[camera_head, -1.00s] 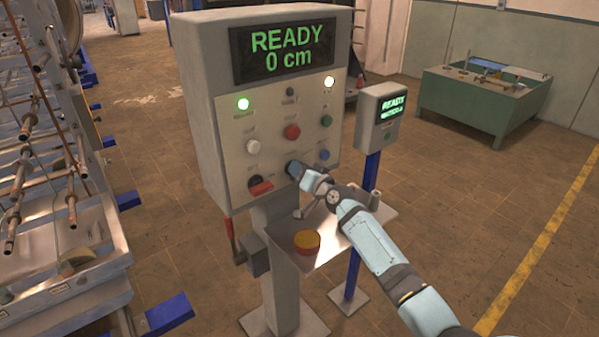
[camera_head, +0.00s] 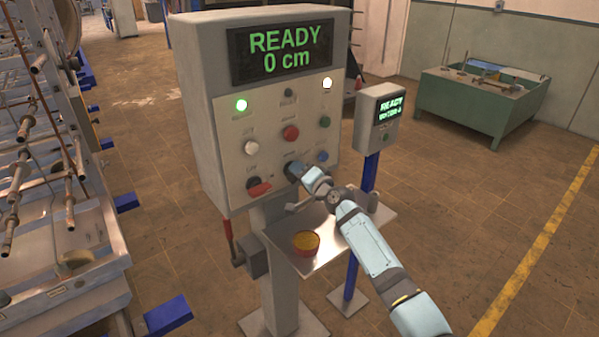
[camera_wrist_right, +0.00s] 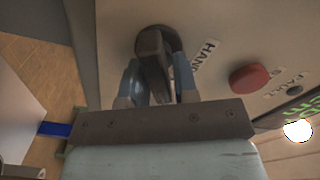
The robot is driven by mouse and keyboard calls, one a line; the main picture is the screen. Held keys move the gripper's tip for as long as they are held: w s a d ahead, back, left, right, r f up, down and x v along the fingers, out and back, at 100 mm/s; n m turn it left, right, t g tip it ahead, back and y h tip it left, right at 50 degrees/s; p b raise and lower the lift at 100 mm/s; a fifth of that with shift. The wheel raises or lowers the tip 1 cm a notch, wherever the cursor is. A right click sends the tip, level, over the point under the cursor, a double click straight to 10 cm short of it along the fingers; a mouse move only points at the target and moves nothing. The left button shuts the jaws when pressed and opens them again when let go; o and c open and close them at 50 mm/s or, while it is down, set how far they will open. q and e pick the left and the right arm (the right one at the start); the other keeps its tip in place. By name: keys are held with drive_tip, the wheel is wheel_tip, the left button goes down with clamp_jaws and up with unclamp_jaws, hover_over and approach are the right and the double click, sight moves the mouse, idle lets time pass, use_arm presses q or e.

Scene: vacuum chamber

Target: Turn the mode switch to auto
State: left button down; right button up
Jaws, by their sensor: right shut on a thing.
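The mode switch is a dark rotary knob (camera_wrist_right: 153,45) on the grey control panel, with a "HAND" label (camera_wrist_right: 207,54) beside it in the right wrist view. My right gripper (camera_wrist_right: 157,72) is shut on this knob, with one blue-grey finger on each side. In the head view my right gripper (camera_head: 292,170) reaches the lower middle of the panel face and hides most of the switch. The knob's pointer direction and any "auto" label cannot be made out. My left gripper is not in view.
The control box (camera_head: 191,100) reads "READY 0 cm". A red button (camera_head: 291,133), white button (camera_head: 250,147) and red-handled switch (camera_head: 259,188) are nearby. A metal shelf (camera_head: 322,256) with a red-and-yellow container (camera_head: 305,243) lies below. A smaller display box (camera_head: 369,128) stands to the right.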

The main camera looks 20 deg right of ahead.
drive_tip(key=shift+f, duration=0.1)
drive_tip(key=o, duration=0.7)
drive_tip(key=shift+s, duration=0.15)
drive_tip(key=v, duration=1.3)
drive_tip(key=shift+s+d+b, duration=0.1)
drive_tip(key=shift+s+b, duration=0.2)
drive_tip(key=shift+b, duration=0.1)
drive_tip(key=s+a+f+n+g+h+p, duration=0.1)
drive_tip(key=s+a+f+n+g, duration=0.1)
drive_tip(key=s+f, duration=0.5)
drive_tip(key=s+a+f+n+g+h+p, duration=0.1)
drive_tip(key=s+a+f+n, duration=0.15)
drive_tip(key=s+f, duration=0.4)
drive_tip(key=s+a+f+n+g, duration=0.1)
drive_tip(key=s+f+n, duration=0.1)
drive_tip(key=s, duration=0.5)
drive_tip(key=s+a+f+n+g+p, duration=0.1)
drive_tip(key=s+f+n, duration=0.1)
drive_tip(key=s, duration=0.5)
drive_tip(key=s+a+f+n+g+h+p, duration=0.1)
drive_tip(key=s+a+f+n, duration=0.1)
drive_tip(key=s, duration=0.5)
drive_tip(key=shift+f+n, duration=0.35)
drive_tip(key=shift+f, duration=0.35)
